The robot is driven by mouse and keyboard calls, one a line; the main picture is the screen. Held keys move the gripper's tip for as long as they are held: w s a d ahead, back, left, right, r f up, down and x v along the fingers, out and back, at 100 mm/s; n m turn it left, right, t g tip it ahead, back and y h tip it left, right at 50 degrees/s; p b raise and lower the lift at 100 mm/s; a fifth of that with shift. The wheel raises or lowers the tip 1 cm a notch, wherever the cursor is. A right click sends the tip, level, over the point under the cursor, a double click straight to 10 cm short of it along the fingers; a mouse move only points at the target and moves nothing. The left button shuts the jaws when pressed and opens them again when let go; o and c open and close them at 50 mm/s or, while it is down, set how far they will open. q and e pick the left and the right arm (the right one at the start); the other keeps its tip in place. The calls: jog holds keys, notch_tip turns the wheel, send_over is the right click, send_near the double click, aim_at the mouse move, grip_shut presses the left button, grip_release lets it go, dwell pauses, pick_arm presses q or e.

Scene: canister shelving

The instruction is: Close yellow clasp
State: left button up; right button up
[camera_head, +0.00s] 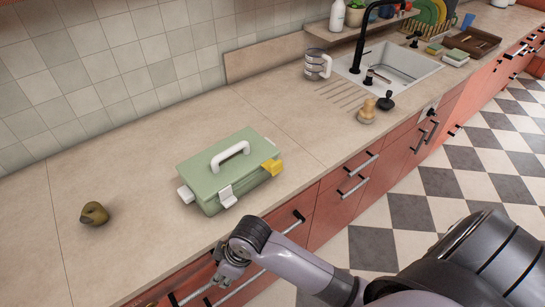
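A green box (222,173) with a white carrying handle (231,155) sits upright on the counter. The yellow clasp (272,166) is at its right end and sticks outward. A white clasp (228,196) is on the front side and another white clasp (186,194) is at the left end. The lid lies flat on the box. My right gripper (227,274) is in front of the counter edge, below the box in the picture and apart from it. Its fingers are small and seen at an angle, so their opening is unclear. My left gripper is out of view.
A brown duck-like figure (94,214) stands left of the box. A striped mug (317,65), a wooden piece (367,111) and a black stopper-like item (386,101) are near the sink (393,66). The counter (150,150) around the box is clear. Drawer handles (354,188) stick out below.

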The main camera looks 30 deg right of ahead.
jog(key=w+a+r+n+g+h+p, duration=0.1)
jog(key=w+a+r+n+g, duration=0.1)
jog(key=w+r+n, duration=0.6)
jog(key=w+d+r+n+g+h+p, duration=0.1)
jog(key=w+d+r+n+h, duration=0.2)
jog(key=d+r, duration=0.75)
jog(key=w+d+r+g+h, duration=0.1)
jog(key=w+d+r+h, duration=0.3)
jog(key=d+r, duration=0.65)
send_near(276, 162)
jog(key=p+x, duration=0.4)
jog(key=x, duration=0.4)
jog(key=shift+a, duration=0.1)
jog(key=shift+f, duration=0.4)
